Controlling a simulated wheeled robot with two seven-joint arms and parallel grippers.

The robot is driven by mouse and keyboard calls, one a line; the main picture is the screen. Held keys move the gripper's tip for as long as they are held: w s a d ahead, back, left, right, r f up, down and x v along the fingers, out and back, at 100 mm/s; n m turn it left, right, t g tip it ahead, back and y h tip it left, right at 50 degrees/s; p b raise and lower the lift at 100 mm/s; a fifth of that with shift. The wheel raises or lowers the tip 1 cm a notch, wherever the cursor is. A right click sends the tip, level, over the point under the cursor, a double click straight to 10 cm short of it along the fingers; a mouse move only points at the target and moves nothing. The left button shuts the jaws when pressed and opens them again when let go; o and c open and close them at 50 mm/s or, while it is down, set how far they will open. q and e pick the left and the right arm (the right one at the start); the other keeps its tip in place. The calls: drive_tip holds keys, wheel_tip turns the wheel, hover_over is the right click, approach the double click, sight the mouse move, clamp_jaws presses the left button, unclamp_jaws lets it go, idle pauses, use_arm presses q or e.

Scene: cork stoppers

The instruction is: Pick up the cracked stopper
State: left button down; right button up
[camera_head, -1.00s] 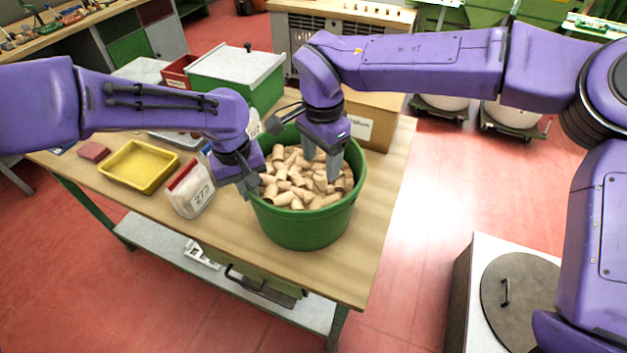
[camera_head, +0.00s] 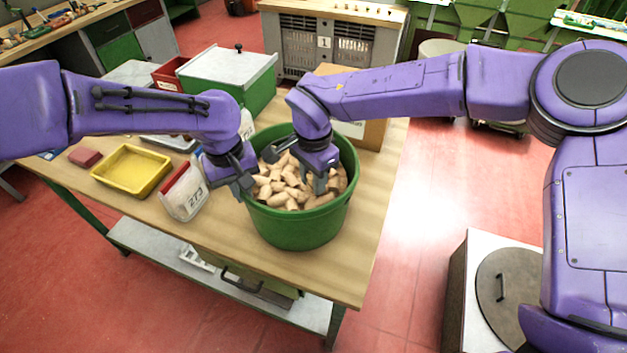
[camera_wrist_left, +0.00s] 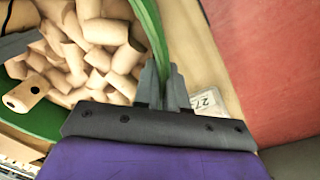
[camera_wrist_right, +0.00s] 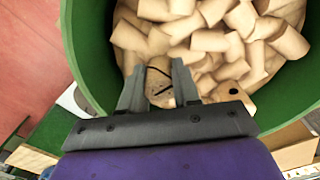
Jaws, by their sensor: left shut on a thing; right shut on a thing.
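The cracked stopper (camera_wrist_right: 158,86) is a pale cork with dark crack lines on its face. In the right wrist view it sits between the fingertips of my right gripper (camera_wrist_right: 158,92), which is shut on it inside the green tub (camera_head: 300,232). In the head view my right gripper (camera_head: 320,184) is low among the corks, and its fingers hide the cracked stopper. My left gripper (camera_head: 244,186) is shut on the tub's left rim, which runs between its fingers (camera_wrist_left: 163,88) in the left wrist view.
Several plain corks (camera_wrist_right: 205,40) fill the tub. One stopper with dark holes (camera_wrist_right: 234,95) lies right of the right gripper. A labelled container (camera_head: 183,192) and a yellow tray (camera_head: 131,170) stand left of the tub. A cardboard box (camera_head: 375,135) is close behind. The front right tabletop is clear.

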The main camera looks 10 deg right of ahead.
drive_tip(key=shift+r, duration=0.1)
wheel_tip(320, 180, up, 10)
drive_tip(key=shift+f, duration=0.1)
use_arm(q)
drive_tip(key=c, duration=1.1)
unclamp_jaws()
drive_tip(key=shift+r, duration=0.1)
